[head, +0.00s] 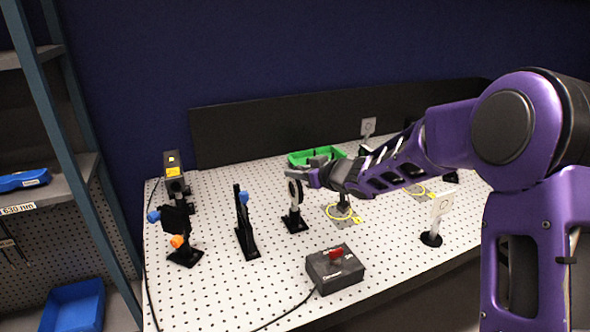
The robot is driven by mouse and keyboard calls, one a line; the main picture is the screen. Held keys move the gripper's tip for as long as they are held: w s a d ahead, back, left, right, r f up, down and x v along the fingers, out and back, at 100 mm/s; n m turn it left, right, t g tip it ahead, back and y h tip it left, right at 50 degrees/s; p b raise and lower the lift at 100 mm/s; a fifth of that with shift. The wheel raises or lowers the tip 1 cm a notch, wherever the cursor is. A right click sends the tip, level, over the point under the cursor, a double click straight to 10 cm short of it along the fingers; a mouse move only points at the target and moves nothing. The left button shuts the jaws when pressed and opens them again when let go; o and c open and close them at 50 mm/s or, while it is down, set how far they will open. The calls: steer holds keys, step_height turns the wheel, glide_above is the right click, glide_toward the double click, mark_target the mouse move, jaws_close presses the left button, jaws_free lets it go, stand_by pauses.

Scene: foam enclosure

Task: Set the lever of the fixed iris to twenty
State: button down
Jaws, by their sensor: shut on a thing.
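The fixed iris (292,191), a pale ring in a dark mount on a short post with a black base, stands upright near the middle of the perforated table. My gripper (301,174) reaches in from the right, with its fingertips at the upper right edge of the iris. It is shut on the lever there. The lever itself is hidden by the fingers and too small to make out. The iris scale and its numbers cannot be read.
A grey box with a red switch (336,254) sits in front of the iris. A dark plate mount (243,222) stands to its left, and a green bin (300,158) behind. A post-mounted pale card (438,210) stands at right. The table's front right is clear.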

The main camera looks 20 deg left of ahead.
stand_by(0.3)
steer(key=c, duration=0.6)
jaws_free()
steer(key=shift+c, duration=0.2)
steer(key=v, duration=1.7)
steer(key=shift+r, duration=0.25)
steer(key=shift+d, duration=0.15)
steer(key=shift+c, duration=0.2)
